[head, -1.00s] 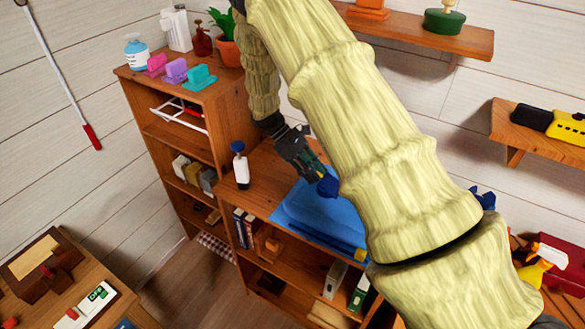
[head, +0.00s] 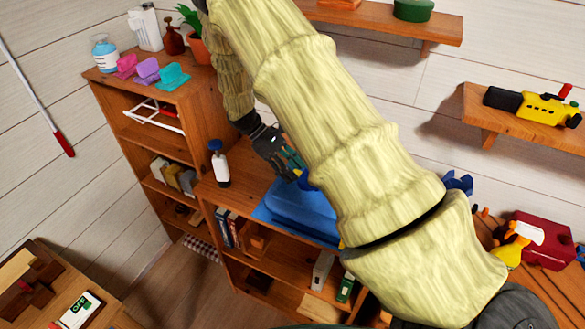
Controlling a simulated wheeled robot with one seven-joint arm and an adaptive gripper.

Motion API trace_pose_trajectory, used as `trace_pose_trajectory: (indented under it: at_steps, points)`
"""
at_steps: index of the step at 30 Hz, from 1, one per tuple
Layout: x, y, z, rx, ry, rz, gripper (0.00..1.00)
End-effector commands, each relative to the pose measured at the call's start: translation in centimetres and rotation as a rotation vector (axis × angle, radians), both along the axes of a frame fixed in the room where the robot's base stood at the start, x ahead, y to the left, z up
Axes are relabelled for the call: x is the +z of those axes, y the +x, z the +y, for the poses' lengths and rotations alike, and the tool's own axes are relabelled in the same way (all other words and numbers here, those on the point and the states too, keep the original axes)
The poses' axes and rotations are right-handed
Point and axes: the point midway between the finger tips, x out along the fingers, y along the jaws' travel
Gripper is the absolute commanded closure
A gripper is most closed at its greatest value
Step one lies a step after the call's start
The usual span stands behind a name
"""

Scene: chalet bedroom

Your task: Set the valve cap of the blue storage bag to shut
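The blue storage bag (head: 290,212) lies flat on the lower wooden shelf top, its right part hidden behind my arm. A dark blue piece (head: 304,181), which looks like the valve cap, stands above the bag's far side, partly covered by my arm. Whether the cap is open or shut cannot be told. My dark gripper (head: 291,168) reaches down from the upper left, with its tips at or very near this piece. The finger gap is too small and too hidden to read, and contact cannot be told.
A white bottle with a dark blue top (head: 220,165) stands left of the bag. A taller shelf (head: 128,101) with pink, purple and teal items rises at the left. A wall shelf (head: 502,114) and a red box (head: 535,240) are at the right.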

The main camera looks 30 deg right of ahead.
Motion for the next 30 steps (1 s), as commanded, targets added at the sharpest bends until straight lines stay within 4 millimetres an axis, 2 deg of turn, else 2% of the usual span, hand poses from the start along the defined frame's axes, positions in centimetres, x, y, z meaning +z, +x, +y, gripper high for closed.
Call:
trace_pose_trajectory:
  at_steps: [13,30]
  points:
    - [0.9,0.8,0.4,0.001,-0.001,-0.002,0.54]
    - [7.1,6.8,4.0,0.001,0.000,-0.002,0.54]
